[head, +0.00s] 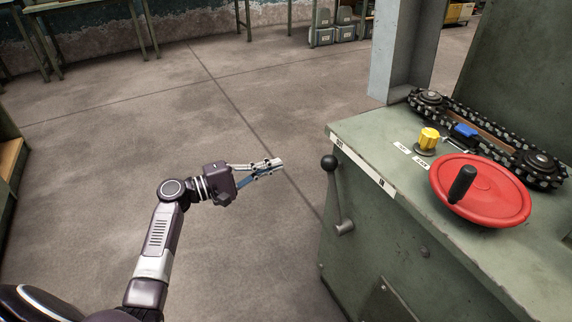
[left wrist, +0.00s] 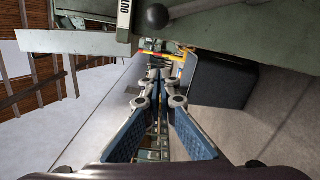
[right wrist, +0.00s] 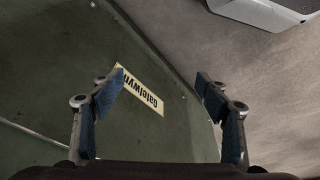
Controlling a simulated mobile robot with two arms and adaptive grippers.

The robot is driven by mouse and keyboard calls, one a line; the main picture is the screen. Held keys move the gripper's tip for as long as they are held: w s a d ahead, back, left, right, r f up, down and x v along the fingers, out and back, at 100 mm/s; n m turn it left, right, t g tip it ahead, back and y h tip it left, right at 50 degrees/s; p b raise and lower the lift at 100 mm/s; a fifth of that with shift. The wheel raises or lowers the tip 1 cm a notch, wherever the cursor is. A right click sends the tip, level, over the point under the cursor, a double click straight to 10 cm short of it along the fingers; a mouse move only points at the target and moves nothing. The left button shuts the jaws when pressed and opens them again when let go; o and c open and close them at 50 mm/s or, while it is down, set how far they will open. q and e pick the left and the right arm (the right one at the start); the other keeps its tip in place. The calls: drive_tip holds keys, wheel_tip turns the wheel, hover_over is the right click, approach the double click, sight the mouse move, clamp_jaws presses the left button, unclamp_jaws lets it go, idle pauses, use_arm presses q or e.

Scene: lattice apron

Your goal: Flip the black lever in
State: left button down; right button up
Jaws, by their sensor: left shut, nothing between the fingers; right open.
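The black lever (head: 337,192) is on the side of the green machine cabinet. Its round black knob points up and its pivot is lower down. A label strip above it reads OUT at the left end and IN at the right end; the knob is near the OUT end. My left gripper (head: 280,164) is shut and empty, left of the knob and apart from it. In the left wrist view the knob (left wrist: 152,17) shows at the top, beyond the shut fingers (left wrist: 157,72). My right gripper (right wrist: 161,77) is open and empty, facing a green panel with a pale name label.
On the cabinet top are a red handwheel (head: 490,190), a yellow knob (head: 428,140), a blue-handled part (head: 465,130) and a black chain (head: 500,138). A grey post (head: 395,50) stands behind. The floor left of the cabinet is clear.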

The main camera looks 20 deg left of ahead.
use_arm(q)
drive_tip(key=w+d+r, duration=0.1)
drive_tip(key=w+d, duration=0.3)
drive_tip(key=d, duration=0.5)
drive_tip(key=shift+w, duration=0.35)
use_arm(e)
drive_tip(key=shift+f, duration=0.9)
use_arm(q)
drive_tip(key=shift+d+p, duration=0.15)
drive_tip(key=shift+p, duration=0.15)
